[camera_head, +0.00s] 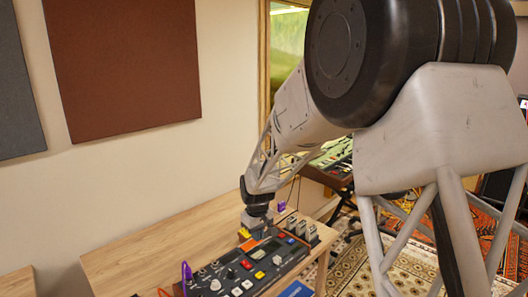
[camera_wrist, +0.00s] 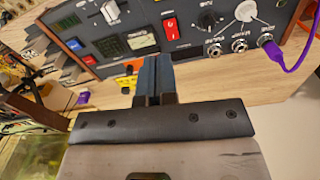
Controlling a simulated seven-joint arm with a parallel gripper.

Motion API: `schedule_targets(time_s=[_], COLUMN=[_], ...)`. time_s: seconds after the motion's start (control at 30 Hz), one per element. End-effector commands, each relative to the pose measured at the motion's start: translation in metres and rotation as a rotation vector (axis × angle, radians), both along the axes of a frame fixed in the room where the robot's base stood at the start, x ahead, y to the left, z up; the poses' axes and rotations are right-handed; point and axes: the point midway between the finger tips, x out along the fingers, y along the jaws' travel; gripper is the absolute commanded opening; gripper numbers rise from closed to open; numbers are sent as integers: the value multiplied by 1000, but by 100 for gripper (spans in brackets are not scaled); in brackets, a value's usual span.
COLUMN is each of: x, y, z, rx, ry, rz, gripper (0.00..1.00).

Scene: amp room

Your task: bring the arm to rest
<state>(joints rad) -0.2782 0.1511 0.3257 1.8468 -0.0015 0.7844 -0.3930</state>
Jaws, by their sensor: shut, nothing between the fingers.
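My arm reaches from the upper right down to the wooden table in the head view. My gripper (camera_head: 254,226) points down close to the back edge of a dark control panel (camera_head: 237,272) with knobs, buttons and switches. In the wrist view my gripper's two fingers (camera_wrist: 153,78) are side by side, shut and empty. The panel (camera_wrist: 196,45) lies beyond the fingertips there, with a red switch (camera_wrist: 170,27) and a meter (camera_wrist: 141,34) nearby. I cannot tell whether the fingertips touch anything.
The wooden table (camera_head: 150,255) has bare room left of the panel. A purple cable (camera_wrist: 285,60) plugs into the panel. A blue item (camera_head: 295,289) lies by the table's front. A mixing desk (camera_head: 335,160) stands behind, and patterned rugs (camera_head: 365,265) cover the floor.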

Motion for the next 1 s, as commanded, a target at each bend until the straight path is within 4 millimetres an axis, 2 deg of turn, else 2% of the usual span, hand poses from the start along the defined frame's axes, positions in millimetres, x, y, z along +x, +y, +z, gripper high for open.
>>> schedule_targets(time_s=[0.03, 0.2, 0.5, 1.0], x=[-8, -36, -91, -196], y=[-9, -34, -76, -135], z=[13, 45, 95, 152], rx=[3, 7, 17, 34], ry=[-7, -23, -51, -98], rz=[-16, -75, -177, -348], gripper=[0, 0, 0, 0])
